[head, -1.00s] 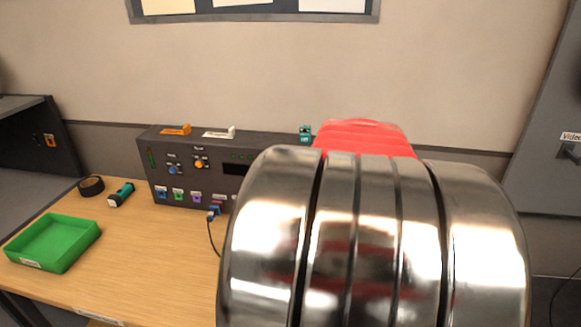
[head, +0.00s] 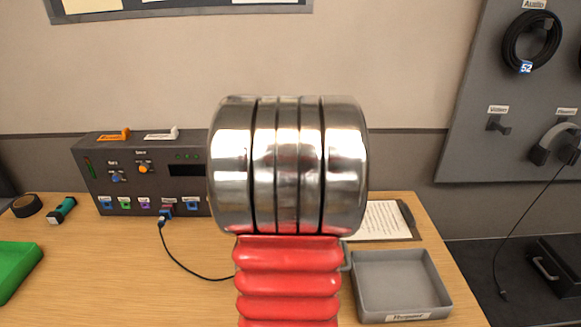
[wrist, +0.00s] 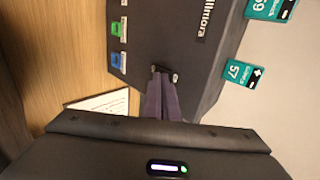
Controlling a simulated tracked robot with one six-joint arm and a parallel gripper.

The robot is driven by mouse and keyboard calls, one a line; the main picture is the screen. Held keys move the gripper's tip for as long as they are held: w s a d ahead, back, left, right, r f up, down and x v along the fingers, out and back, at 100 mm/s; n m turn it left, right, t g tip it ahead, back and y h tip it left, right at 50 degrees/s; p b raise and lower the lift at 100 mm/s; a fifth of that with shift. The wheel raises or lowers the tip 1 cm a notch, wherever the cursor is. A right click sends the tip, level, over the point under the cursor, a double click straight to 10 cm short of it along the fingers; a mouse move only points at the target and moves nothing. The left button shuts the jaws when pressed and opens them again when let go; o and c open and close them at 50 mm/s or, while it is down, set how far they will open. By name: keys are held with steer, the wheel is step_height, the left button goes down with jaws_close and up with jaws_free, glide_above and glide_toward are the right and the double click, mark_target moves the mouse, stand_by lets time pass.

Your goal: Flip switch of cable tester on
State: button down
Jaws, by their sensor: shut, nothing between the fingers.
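A dark console box (head: 150,185) with coloured knobs and a row of ports stands at the back of the table in the head view. I cannot tell from its lettering whether it is the cable tester. My silver and red arm covers its right part and hides my gripper there. In the wrist view, the box's dark face (wrist: 190,45) shows green and blue ports and white lettering. My gripper (wrist: 164,76) is shut and empty, its dark fingers pointing at this face. A small dark piece with pale ends shows at the tips; I cannot tell whether it is a switch or touches them.
Teal tags (wrist: 243,74) sit along the box's edge. A blue plug (head: 164,214) with a black cable is at the box front. A green tray (head: 15,268), black tape roll (head: 27,206), grey tray (head: 403,285) and clipboard (head: 385,220) lie on the table (head: 130,285).

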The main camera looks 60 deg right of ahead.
steer(key=shift+w+d+f, duration=0.1)
steer(key=shift+d+f, duration=0.1)
steer(key=shift+d, duration=0.1)
stand_by(0.4)
steer(key=shift+w+r, duration=0.1)
steer(key=shift+w, duration=0.05)
steer(key=shift+r, duration=0.75)
stand_by(0.3)
